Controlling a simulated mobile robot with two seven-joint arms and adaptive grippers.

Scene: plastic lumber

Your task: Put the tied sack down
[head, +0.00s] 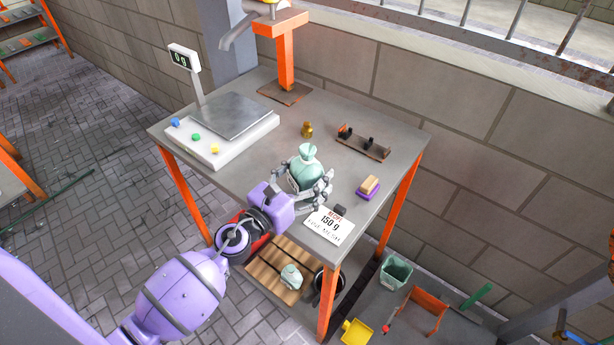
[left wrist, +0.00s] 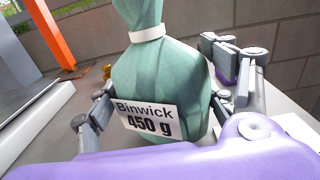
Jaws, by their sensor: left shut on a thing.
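The tied sack (head: 307,166) is pale green with a gathered neck. In the left wrist view the sack (left wrist: 160,75) fills the middle, upright, with a white tie band and a label reading "Binwick 450 g". My left gripper (head: 311,180) has its fingers on both sides of the sack and is shut on it, over the front part of the grey table (head: 258,155). I cannot tell whether the sack's base touches the table top, since the gripper hides it. My right gripper is not in view.
A scale (head: 228,117) with coloured buttons stands at the left. Behind are an orange post (head: 286,60), a brass weight (head: 307,129) and a small rack (head: 364,143). A sponge on a purple base (head: 369,187) and a "150 g" card (head: 329,226) lie to the right and front.

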